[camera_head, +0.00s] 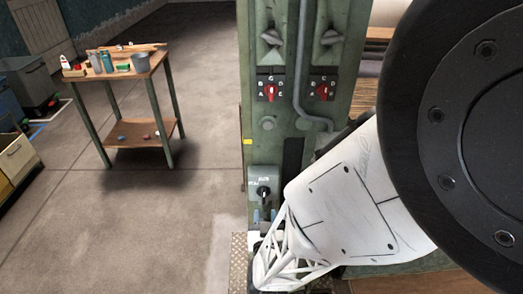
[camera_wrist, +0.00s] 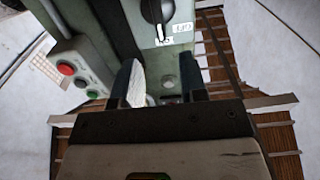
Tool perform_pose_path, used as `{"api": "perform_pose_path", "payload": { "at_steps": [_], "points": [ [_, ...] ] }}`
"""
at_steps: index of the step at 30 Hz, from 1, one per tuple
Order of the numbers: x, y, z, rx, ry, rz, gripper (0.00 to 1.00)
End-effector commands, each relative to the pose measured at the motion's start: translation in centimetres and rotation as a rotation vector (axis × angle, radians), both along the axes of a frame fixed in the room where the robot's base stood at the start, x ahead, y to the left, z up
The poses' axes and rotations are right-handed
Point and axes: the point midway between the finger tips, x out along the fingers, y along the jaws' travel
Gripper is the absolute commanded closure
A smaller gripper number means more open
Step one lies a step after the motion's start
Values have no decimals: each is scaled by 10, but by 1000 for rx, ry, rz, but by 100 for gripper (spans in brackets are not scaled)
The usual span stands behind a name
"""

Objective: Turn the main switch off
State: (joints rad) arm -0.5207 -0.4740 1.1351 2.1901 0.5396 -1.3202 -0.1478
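A black rotary switch (camera_head: 264,193) sits on a grey-green box low on the green column. In the wrist view the black knob (camera_wrist: 155,11) is at the top edge, partly cut off, with its white pointer toward a small label below it. A second label is to its right; I cannot read either surely. Which switch is the main one is not clearly marked. My gripper (camera_wrist: 162,86) is open and empty, its two fingers apart below the knob in the picture and not seen touching it. In the head view my arm hides most of the gripper.
Two red selector knobs (camera_head: 269,91) (camera_head: 322,91) are higher on the green column (camera_head: 293,140), beside a grey conduit. Red (camera_wrist: 66,68) and green (camera_wrist: 80,82) push buttons are left of my fingers. A wooden table (camera_head: 133,72) with small items stands left; the floor between is clear.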

Motion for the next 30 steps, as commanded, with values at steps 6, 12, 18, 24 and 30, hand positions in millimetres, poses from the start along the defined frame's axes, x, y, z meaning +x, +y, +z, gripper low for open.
{"api": "perform_pose_path", "payload": {
  "at_steps": [6,12,18,24,30],
  "points": [
    [0,0,0,0,-1,0,61],
    [2,0,0,0,0,0,61],
    [12,0,0,1,0,-1,61],
    [31,0,0,0,0,-1,61],
    [55,0,0,0,0,-1,61]
  ]
}}
